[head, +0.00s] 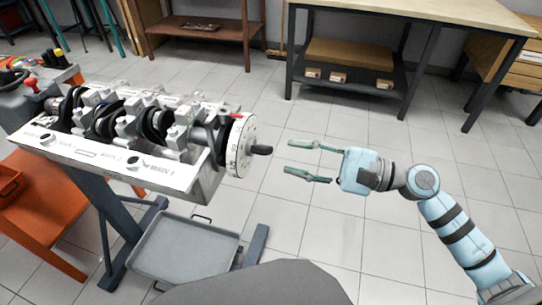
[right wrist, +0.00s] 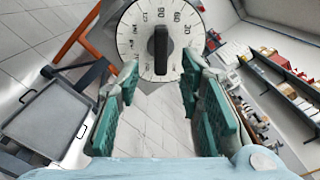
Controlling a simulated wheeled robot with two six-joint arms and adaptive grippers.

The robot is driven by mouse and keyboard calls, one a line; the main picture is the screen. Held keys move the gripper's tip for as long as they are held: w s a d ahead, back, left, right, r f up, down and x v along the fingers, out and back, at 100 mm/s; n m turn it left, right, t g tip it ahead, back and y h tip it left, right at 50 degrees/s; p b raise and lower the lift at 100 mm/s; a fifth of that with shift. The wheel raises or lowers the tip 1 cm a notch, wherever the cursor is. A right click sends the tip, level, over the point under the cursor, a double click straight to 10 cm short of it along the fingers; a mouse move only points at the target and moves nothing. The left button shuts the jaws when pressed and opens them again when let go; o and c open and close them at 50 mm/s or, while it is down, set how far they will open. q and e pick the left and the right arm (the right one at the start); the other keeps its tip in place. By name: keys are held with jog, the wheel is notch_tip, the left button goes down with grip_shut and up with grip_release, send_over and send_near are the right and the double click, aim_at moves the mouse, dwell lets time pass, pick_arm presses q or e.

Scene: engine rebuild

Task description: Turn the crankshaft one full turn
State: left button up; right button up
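The crankshaft (head: 152,124) lies in the grey engine block (head: 172,176) on a stand, at the left of the head view. At its right end is a white round dial (head: 241,146) with marks and a dark handle (head: 262,149). The dial (right wrist: 178,18) and its dark handle (right wrist: 161,50) also show in the right wrist view, the handle upright there. My right gripper (head: 292,157) is open and empty, right of the handle and apart from it, its fingers pointing at the dial. My left gripper is not in view.
A grey drip tray (head: 187,247) sits low under the block. An orange cart (head: 45,222) stands at the left. A workbench (head: 400,12) with a lower shelf stands at the back. The tiled floor around my right arm is clear.

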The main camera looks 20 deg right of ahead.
aim_at(271, 151)
jog(key=x, duration=0.6)
jog(key=shift+r+p, duration=0.1)
jog(key=shift+p, duration=0.3)
jog(key=shift+w, duration=0.1)
jog(key=c, duration=0.8)
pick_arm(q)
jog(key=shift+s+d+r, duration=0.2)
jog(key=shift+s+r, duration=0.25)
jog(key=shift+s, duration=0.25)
pick_arm(e)
grip_shut()
